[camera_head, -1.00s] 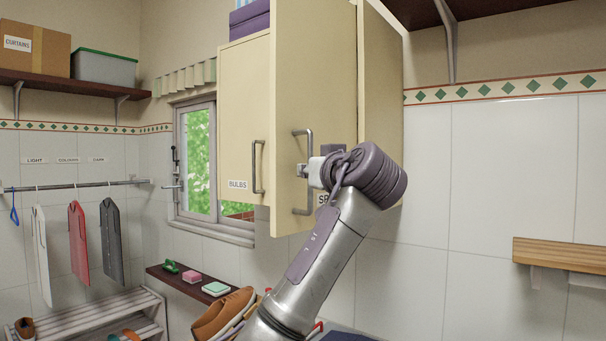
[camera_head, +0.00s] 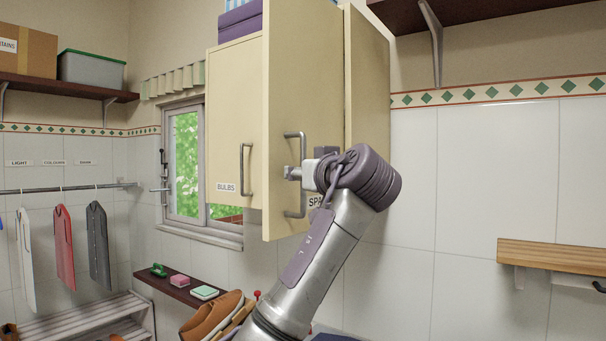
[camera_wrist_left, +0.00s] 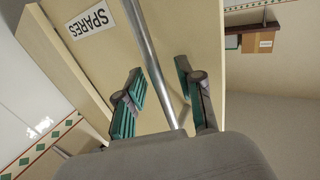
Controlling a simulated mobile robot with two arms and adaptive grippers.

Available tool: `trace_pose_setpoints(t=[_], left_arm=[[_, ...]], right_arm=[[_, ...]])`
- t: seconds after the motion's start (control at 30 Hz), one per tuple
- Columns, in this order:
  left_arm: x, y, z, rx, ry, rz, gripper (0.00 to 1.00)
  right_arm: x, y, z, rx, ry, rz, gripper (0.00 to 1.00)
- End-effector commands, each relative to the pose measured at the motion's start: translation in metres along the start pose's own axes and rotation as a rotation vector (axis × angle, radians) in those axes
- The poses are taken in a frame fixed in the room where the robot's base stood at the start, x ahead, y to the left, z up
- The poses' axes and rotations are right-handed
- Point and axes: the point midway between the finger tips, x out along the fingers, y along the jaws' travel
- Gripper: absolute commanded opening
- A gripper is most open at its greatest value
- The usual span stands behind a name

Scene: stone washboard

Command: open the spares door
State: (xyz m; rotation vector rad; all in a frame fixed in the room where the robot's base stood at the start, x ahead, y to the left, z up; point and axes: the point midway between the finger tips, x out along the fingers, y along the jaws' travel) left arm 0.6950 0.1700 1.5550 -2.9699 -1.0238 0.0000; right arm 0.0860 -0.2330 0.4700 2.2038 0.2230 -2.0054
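The spares door (camera_head: 280,100) is a tall cream panel on a wall cabinet. It stands swung outward, its left edge nearer to me than the bulbs door (camera_head: 226,110). Its grey bar handle (camera_head: 303,148) is upright. My left gripper (camera_head: 290,173) is at this handle, partly hiding the SPARES label (camera_head: 315,201). In the left wrist view the fingers of my left gripper (camera_wrist_left: 162,85) stand on both sides of the handle bar (camera_wrist_left: 150,55), with gaps showing. The label (camera_wrist_left: 90,20) shows upside down there. My right gripper is not in view.
The bulbs door's own handle (camera_head: 245,170) is just left of the spares door. A purple box (camera_head: 240,20) sits on top of the cabinet. A wooden wall shelf (camera_head: 550,255) is at the right. Shoes (camera_head: 210,315) lie below, beside my arm.

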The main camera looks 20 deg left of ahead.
Motion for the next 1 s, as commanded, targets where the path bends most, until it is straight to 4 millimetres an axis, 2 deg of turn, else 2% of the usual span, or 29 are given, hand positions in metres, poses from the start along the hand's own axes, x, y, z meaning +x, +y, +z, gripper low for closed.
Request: trace_pose_setpoints(t=[0.17,0.27,0.7,0.83,1.0], left_arm=[[-0.001,0.000,0.000,0.000,0.001,0.000,0.37],[-0.009,0.001,0.000,-0.001,0.002,0.001,0.37],[-0.096,0.001,0.000,-0.002,0.001,0.004,0.37],[-0.112,0.001,0.000,0.000,0.001,0.002,0.37],[-0.120,0.000,0.001,0.000,-0.001,0.000,0.37]], right_arm=[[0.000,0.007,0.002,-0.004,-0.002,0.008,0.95],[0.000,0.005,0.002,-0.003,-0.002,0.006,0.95],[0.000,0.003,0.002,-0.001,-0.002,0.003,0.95],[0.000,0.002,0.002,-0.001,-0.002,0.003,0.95],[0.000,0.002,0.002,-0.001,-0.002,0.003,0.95]])
